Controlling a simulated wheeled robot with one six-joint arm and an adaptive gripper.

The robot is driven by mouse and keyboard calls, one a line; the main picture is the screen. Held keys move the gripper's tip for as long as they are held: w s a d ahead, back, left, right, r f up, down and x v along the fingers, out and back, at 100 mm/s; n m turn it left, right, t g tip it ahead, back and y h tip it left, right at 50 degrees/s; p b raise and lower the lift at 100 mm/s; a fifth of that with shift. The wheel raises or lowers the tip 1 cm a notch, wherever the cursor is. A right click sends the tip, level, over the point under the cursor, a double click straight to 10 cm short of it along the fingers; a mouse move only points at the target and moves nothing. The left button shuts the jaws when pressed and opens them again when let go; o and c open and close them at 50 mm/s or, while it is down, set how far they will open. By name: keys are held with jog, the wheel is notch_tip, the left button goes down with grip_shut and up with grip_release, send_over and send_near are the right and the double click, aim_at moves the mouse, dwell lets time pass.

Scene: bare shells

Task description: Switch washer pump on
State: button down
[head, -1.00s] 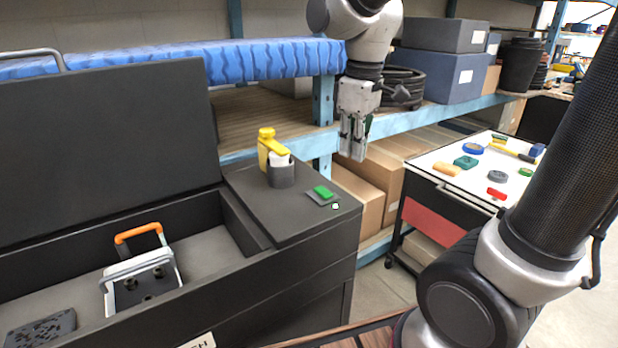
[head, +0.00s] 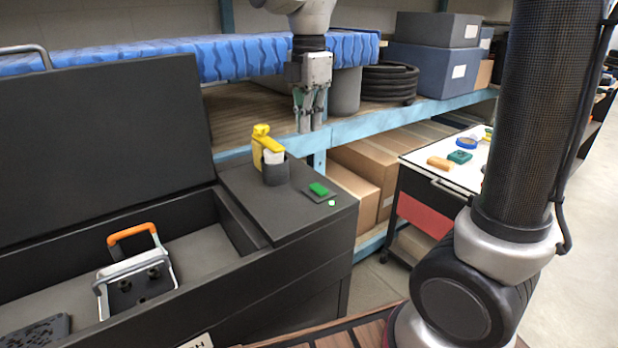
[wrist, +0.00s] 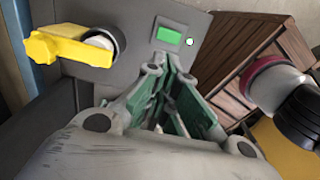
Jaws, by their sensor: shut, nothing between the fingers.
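The washer is a dark grey open-lidded cabinet (head: 275,268). On its right-hand top sits a small dark plate with a green rocker switch (head: 318,189). Beside the switch is a small round light (head: 332,203), now pale green. In the wrist view the switch (wrist: 168,35) and light (wrist: 190,42) show beyond my fingers. Which way the rocker is tilted I cannot tell. My gripper (head: 311,125) is shut and empty, pointing down, above and apart from the switch. In the wrist view its fingers (wrist: 172,75) come together.
The basin holds a metal part with an orange handle (head: 132,234). A blue-framed shelf (head: 400,118) stands behind. A white-topped cart (head: 475,175) with small objects is at right.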

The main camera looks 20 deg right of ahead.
aim_at(310, 192)
notch_tip(310, 192, down, 14)
dwell(0.5)
jog(key=shift+f, duration=0.3)
jog(key=shift+s, duration=0.1)
jog(key=shift+s+d+r, duration=0.25)
jog(key=shift+s+r, duration=0.05)
jog(key=shift+s, duration=0.3)
jog(key=shift+r, duration=0.1)
jog(key=shift+w+a+r, duration=0.1)
jog(key=shift+w+r, duration=0.05)
jog(key=shift+r, duration=0.2)
notch_tip(310, 192, up, 13)
jog(key=w, duration=0.1)
jog(key=shift+w+a, duration=0.2)
jog(key=shift+w, duration=0.1)
